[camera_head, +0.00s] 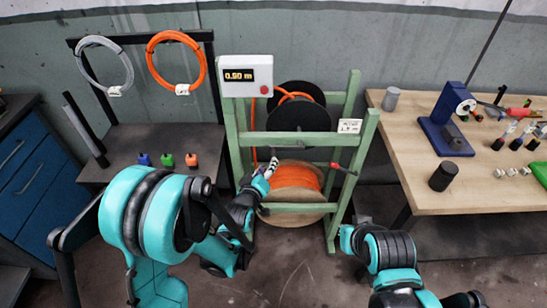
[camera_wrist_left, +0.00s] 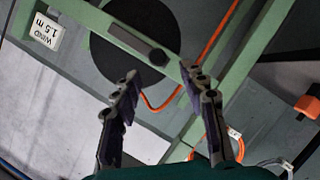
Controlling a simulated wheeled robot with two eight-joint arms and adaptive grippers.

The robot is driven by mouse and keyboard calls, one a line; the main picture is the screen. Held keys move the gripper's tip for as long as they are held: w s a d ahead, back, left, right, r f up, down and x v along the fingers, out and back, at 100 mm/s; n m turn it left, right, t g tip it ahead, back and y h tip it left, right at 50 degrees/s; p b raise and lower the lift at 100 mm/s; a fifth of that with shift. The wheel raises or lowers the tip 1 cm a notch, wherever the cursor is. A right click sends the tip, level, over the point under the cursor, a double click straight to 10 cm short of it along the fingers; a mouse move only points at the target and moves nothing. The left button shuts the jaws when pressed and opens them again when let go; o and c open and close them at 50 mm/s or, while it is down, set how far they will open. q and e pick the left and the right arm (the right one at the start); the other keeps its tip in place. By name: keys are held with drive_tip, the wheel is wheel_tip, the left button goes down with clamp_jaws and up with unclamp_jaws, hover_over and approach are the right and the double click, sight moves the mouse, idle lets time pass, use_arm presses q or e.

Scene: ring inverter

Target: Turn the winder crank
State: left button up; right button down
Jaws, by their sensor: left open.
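The green winder frame (camera_head: 357,137) stands at the centre of the head view, with a black reel (camera_head: 297,112) above and an orange cable spool (camera_head: 297,180) below. A red handle (camera_head: 345,168) sticks out at its right side. My left gripper (camera_head: 268,168) is at the frame's left front, beside the orange spool. In the left wrist view its fingers (camera_wrist_left: 161,76) are spread and nothing shows between them. Beyond them is a black disc (camera_wrist_left: 118,62) crossed by a dark bar with a round end (camera_wrist_left: 157,57), perhaps the crank. Contact cannot be told.
A white display box (camera_head: 247,76) reads 0.50 m; a label (camera_head: 349,126) sits on the frame's right post. A wooden bench (camera_head: 420,185) with tools stands right. A dark rack (camera_head: 140,40) with hanging cable coils stands left. Grey floor lies in front.

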use_arm(q)
drive_tip(key=b+x, duration=0.2)
drive_tip(key=x, duration=0.6)
drive_tip(key=shift+d, duration=0.15)
clamp_jaws()
